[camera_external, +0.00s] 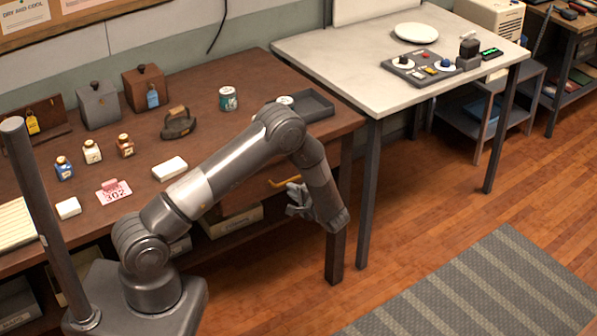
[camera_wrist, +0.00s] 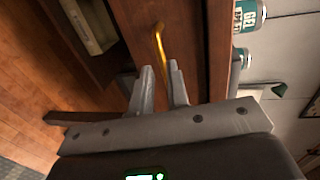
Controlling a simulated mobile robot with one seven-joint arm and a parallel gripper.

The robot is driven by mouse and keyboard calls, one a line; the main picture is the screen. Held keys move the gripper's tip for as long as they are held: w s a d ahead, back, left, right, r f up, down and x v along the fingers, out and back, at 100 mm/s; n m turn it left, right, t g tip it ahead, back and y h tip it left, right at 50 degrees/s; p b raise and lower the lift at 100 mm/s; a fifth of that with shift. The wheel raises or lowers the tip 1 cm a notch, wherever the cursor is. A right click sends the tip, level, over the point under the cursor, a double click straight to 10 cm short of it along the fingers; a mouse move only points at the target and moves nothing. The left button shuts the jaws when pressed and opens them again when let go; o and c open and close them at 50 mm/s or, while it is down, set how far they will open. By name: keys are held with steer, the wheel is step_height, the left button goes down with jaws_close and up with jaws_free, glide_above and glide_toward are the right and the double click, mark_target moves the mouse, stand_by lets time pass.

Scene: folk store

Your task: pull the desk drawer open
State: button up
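The desk drawer (camera_external: 240,194) is set under the front edge of the brown wooden desk, partly hidden behind my arm. Its yellow handle (camera_external: 284,182) shows just left of my gripper (camera_external: 297,201) in the external view. In the wrist view the handle (camera_wrist: 160,42) is a thin bar on the drawer's wooden front (camera_wrist: 190,45). My gripper (camera_wrist: 164,78) points at the handle with its two fingers apart and a gap between them.
The brown desk (camera_external: 200,125) bears bottles, boxes, a can (camera_external: 228,98) and a dark tray (camera_external: 308,106). A shelf below it holds boxes (camera_external: 232,222). A white table (camera_external: 375,75) stands at the right. Open wooden floor (camera_external: 410,255) lies right of my gripper.

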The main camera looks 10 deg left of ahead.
mark_target(283, 184)
steer(key=x, duration=0.6)
steer(key=shift+w+a, duration=0.3)
jaws_close()
steer(key=f+v, duration=0.3)
steer(key=v, duration=1.1)
steer(key=s+d+f+v, duration=0.1)
steer(key=f+v, duration=0.2)
steer(key=v, duration=1.1)
